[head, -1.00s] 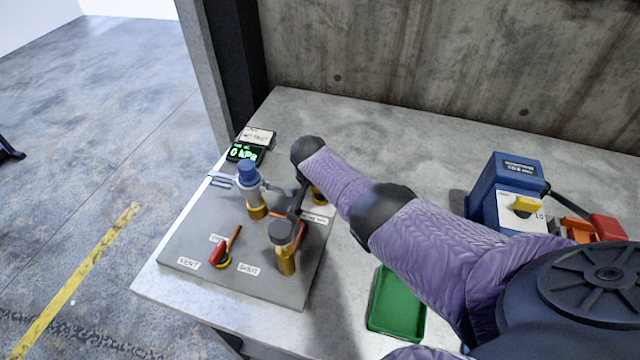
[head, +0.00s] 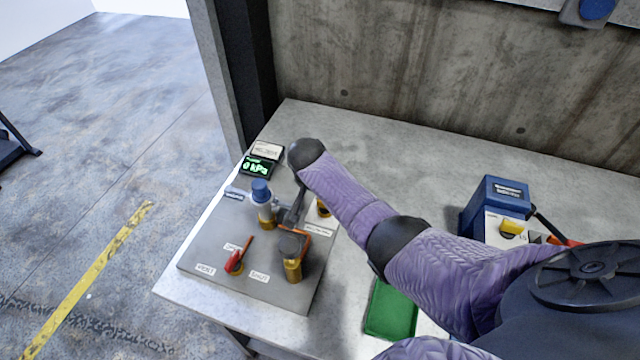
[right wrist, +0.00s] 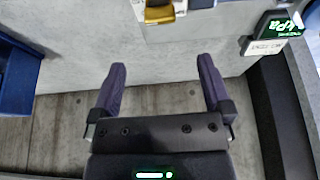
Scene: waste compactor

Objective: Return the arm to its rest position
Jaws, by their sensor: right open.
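My right arm (head: 345,195), in purple padding with dark joints, reaches in from the right over the bench in the head view. Its dark wrist end and gripper (head: 296,208) are over the valve panel (head: 213,262), and the fingertips are hard to make out there. In the right wrist view my right gripper (right wrist: 162,78) is open, with two purple fingers well apart and nothing between them. A brass fitting (right wrist: 159,12) is beyond the fingers, apart from them. My left gripper is in neither view.
The panel carries a blue-capped valve (head: 262,200), a red-handled valve (head: 235,262), a brass fitting (head: 292,268) and a display reading 0 kPa (head: 258,166). A green tray (head: 390,312) and a blue box (head: 496,205) are to the right. The back of the bench is clear.

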